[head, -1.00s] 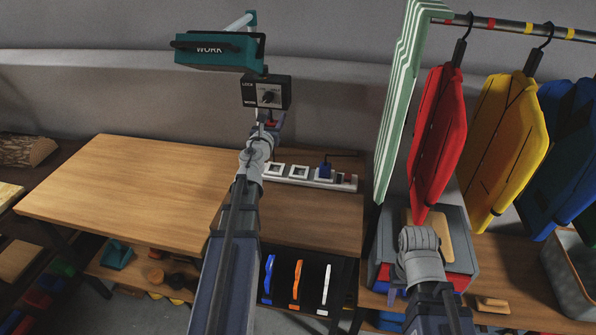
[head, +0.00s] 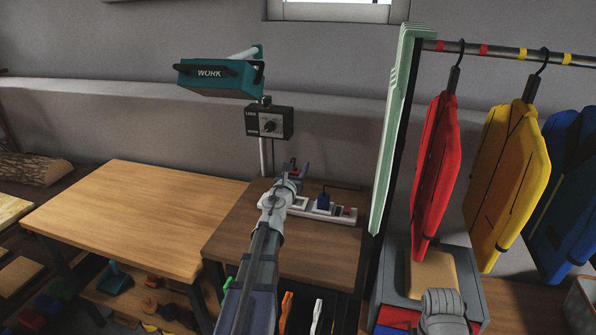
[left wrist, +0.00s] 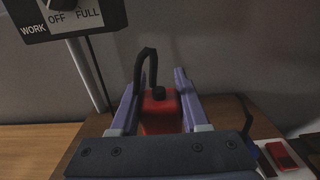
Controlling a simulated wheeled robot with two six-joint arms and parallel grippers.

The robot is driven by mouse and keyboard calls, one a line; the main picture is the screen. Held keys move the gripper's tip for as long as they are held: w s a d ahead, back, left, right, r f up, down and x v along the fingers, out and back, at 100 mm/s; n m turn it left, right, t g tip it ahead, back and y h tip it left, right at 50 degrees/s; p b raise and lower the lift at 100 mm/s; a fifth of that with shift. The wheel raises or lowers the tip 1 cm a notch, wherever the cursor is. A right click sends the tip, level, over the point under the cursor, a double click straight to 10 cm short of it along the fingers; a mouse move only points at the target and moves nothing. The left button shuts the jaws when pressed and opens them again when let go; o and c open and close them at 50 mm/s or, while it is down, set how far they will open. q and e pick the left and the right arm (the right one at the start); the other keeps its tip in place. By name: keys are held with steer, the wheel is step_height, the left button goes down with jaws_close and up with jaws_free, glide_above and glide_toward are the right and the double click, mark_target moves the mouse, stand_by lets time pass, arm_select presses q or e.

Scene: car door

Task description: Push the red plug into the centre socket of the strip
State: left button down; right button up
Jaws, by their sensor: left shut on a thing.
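The red plug (left wrist: 160,115) sits between the two purple fingers of my left gripper (left wrist: 158,100) in the left wrist view, its black cord looping up from its top. In the head view the left gripper (head: 297,171) is shut on it beyond the strip's left part, near the wall; the plug shows only as a small red patch. The white socket strip (head: 336,214) lies on the right wooden table. A blue plug (head: 323,202) stands in its right socket.
A control box (head: 268,122) on a post and a teal WORK lamp (head: 222,75) stand behind. A green-edged rack (head: 398,130) with hanging red (head: 434,165) and yellow garments rises right of the strip. The left tabletop (head: 130,215) is clear.

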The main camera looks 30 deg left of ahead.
arm_select(q)
steer(key=shift+w+d+f, duration=0.1)
steer(key=shift+d+f, duration=0.3)
arm_select(e)
steer(key=shift+d+f, duration=0.4)
steer(key=shift+d, duration=0.05)
arm_select(q)
steer(key=shift+f, duration=0.15)
arm_select(e)
steer(key=shift+f, duration=0.15)
arm_select(q)
step_height(320, 180, down, 6)
steer(key=b, duration=0.6)
steer(key=shift+r, duration=0.2)
arm_select(e)
step_height(320, 180, down, 6)
steer(key=shift+r, duration=0.2)
arm_select(q)
steer(key=shift+f+b, duration=0.5)
steer(key=shift+f, duration=0.05)
arm_select(e)
steer(key=shift+f, duration=0.55)
arm_select(q)
steer(key=shift+c, duration=1.5)
jaws_free()
steer(key=shift+r, duration=0.1)
arm_select(e)
steer(key=shift+r, duration=0.1)
